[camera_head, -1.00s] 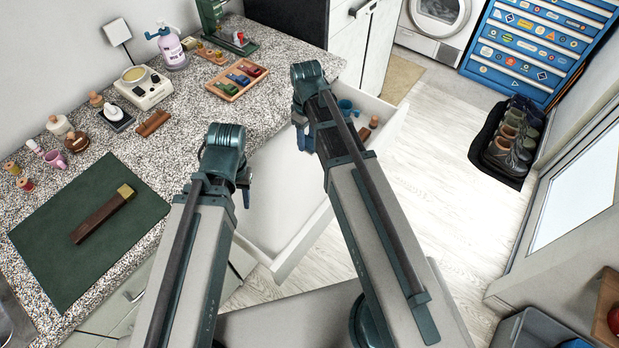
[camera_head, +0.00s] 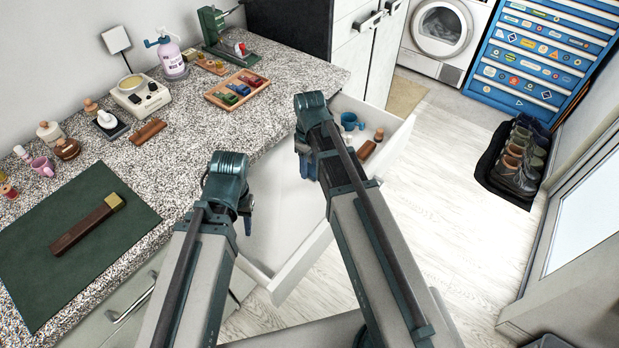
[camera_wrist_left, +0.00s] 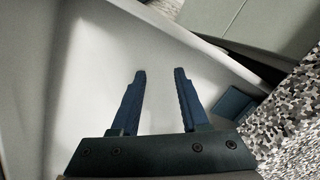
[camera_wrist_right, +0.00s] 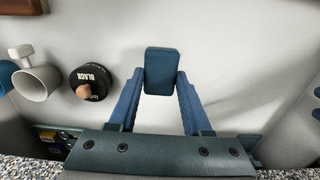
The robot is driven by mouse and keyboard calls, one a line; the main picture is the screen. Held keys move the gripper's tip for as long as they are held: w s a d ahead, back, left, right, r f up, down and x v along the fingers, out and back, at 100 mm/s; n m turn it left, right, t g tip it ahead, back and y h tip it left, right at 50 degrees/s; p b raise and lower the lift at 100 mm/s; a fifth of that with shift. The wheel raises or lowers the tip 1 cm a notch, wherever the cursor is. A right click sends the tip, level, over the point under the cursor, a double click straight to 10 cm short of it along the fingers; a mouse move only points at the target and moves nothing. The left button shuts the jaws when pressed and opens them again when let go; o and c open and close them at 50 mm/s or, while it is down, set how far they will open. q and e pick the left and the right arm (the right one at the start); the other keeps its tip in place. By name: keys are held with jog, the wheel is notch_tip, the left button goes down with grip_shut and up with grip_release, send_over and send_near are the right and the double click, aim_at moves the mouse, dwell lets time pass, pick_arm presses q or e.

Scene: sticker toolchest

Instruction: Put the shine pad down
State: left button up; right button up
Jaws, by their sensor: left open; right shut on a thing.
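The open white drawer (camera_head: 300,255) juts out from under the counter. My right gripper (camera_wrist_right: 161,90) is over it, shut on a dark blue pad (camera_wrist_right: 161,72), which I take to be the shine pad. Whether the pad touches the drawer floor cannot be told. My left gripper (camera_wrist_left: 160,75) is open and empty over the drawer, to the left of the right one in the head view. A small blue flat piece (camera_wrist_left: 230,103) lies by the drawer wall in the left wrist view; what it is cannot be told. In the head view my wrists largely hide the fingers.
In the drawer, a blue cup (camera_head: 349,121), a grey mug (camera_wrist_right: 36,78), a round tin marked BLACK (camera_wrist_right: 90,82) and a brown brush (camera_head: 366,151) lie left of the pad in the right wrist view. The counter holds a green mat (camera_head: 45,290) and wooden tray (camera_head: 238,88).

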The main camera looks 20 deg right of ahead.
aim_at(310, 169)
pick_arm(q)
jog(key=shift+f+b, duration=1.85)
pick_arm(e)
jog(key=shift+f, duration=1.8)
pick_arm(q)
jog(key=shift+f, duration=0.1)
pick_arm(e)
jog(key=shift+f, duration=0.1)
pick_arm(q)
jog(key=shift+f, duration=0.15)
pick_arm(e)
jog(key=shift+f, duration=0.15)
jog(key=o, duration=1.2)
pick_arm(q)
jog(key=shift+r, duration=0.3)
pick_arm(e)
jog(key=shift+r, duration=0.25)
notch_tip(310, 169, up, 12)
jog(key=p, duration=1.2)
pick_arm(q)
notch_tip(310, 169, up, 12)
pick_arm(e)
jog(key=s+a+m, duration=0.2)
jog(key=s+a, duration=0.3)
jog(key=s, duration=0.2)
jog(key=s+a+m+h, duration=0.1)
jog(key=s+a, duration=0.4)
jog(key=s, duration=0.2)
jog(key=shift+s+m, duration=0.35)
jog(key=shift+m, duration=0.05)
